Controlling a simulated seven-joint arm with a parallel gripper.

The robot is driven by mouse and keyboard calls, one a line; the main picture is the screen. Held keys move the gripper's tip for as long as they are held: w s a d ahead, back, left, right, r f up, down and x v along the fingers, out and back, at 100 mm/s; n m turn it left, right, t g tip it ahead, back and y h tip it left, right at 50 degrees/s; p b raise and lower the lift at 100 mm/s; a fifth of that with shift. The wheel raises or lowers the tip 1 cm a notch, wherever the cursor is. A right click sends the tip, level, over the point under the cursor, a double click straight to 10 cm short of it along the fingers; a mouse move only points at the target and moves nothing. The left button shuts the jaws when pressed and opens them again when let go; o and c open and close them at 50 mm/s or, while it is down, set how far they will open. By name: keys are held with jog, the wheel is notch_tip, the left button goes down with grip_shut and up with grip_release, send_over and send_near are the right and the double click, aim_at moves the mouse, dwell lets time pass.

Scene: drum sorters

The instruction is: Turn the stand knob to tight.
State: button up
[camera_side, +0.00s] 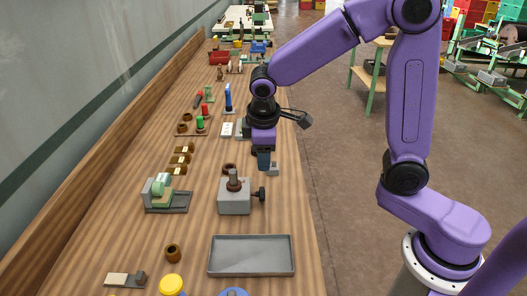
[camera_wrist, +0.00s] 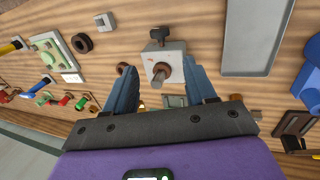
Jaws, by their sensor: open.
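The stand (camera_side: 234,203) is a grey block on the wooden bench with a brown-grey upright post on top. Its black knob (camera_side: 262,194) sticks out of its right side. In the wrist view the stand (camera_wrist: 174,50) shows beyond the fingers, with the knob (camera_wrist: 159,34) on its far side and the post pointing towards the camera. My gripper (camera_side: 265,165) points down, farther along the bench than the stand and apart from it. In the wrist view my gripper (camera_wrist: 161,72) is open and empty, with its blue fingers spread either side of the post's image. The knob's marking cannot be read.
A grey tray (camera_side: 251,273) lies on the near side of the stand. A green-and-grey fixture (camera_side: 160,190) stands to its left. A brown ring (camera_side: 228,168) and a small grey block (camera_side: 273,169) lie close to my gripper. Bare bench lies right of the knob.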

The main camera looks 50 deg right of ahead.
jog(key=shift+o, duration=1.3)
jog(key=shift+w+d, duration=0.1)
jog(key=g+y, duration=0.3)
jog(key=y, duration=0.1)
send_near(262, 188)
jog(key=f, duration=0.3)
jog(key=a+f, duration=0.1)
jog(key=f, duration=0.2)
jog(key=s+f, duration=0.1)
jog(key=f, duration=0.3)
jog(key=shift+a, duration=0.4)
jog(key=shift+g, duration=0.3)
jog(key=c, duration=1.1)
